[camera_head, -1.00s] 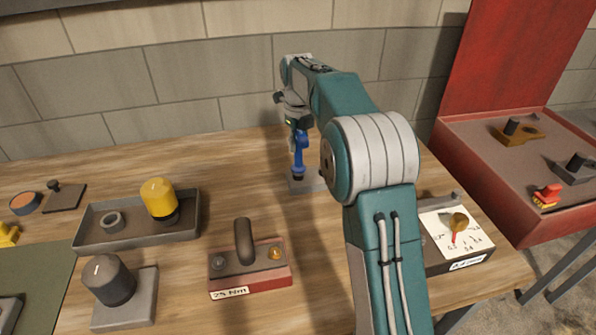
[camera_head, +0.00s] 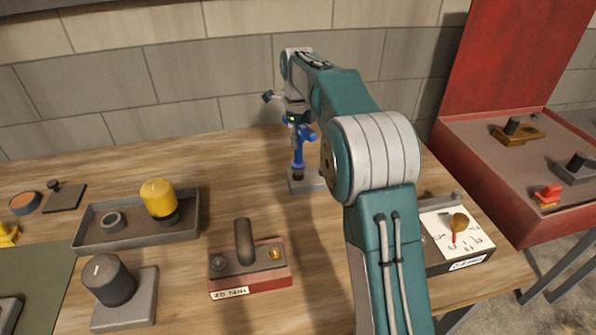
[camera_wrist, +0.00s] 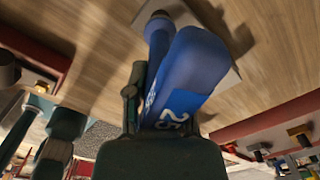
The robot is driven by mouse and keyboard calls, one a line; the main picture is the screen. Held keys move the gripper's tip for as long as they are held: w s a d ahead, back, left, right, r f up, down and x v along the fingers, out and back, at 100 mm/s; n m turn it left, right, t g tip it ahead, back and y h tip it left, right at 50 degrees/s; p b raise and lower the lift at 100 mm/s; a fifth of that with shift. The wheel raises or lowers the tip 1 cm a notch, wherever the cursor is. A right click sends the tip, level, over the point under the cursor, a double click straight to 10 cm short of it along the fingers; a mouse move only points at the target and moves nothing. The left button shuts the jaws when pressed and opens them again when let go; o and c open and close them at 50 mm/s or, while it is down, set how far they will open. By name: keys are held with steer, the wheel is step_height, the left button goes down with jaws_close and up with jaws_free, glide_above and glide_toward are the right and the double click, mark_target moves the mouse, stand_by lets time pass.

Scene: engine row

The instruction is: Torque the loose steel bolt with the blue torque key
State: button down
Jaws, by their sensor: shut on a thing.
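The blue torque key (camera_head: 298,152) stands upright beneath my gripper (camera_head: 298,121), its dark lower end over a small grey plate (camera_head: 309,184) on the bench. My gripper is shut on the key's upper part. In the wrist view the blue key (camera_wrist: 190,75) fills the middle, marked with white figures, and my dark gripper fingers lie against it. The key's narrow end reaches toward the grey plate (camera_wrist: 222,80). The steel bolt is hidden under the key's end, so I cannot tell how they are seated.
A red block labelled 25 Nm (camera_head: 250,283) with a dark handle sits front centre. A grey tray (camera_head: 95,238) with a yellow-capped piece (camera_head: 158,197) is to its left. A dial gauge box (camera_head: 470,240) and a red case (camera_head: 520,215) stand right of my arm.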

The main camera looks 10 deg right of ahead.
steer(key=n, duration=0.6)
steer(key=shift+r, duration=0.1)
steer(key=n, duration=0.7)
steer(key=shift+f, duration=0.5)
steer(key=shift+f, duration=0.25)
stand_by(0.4)
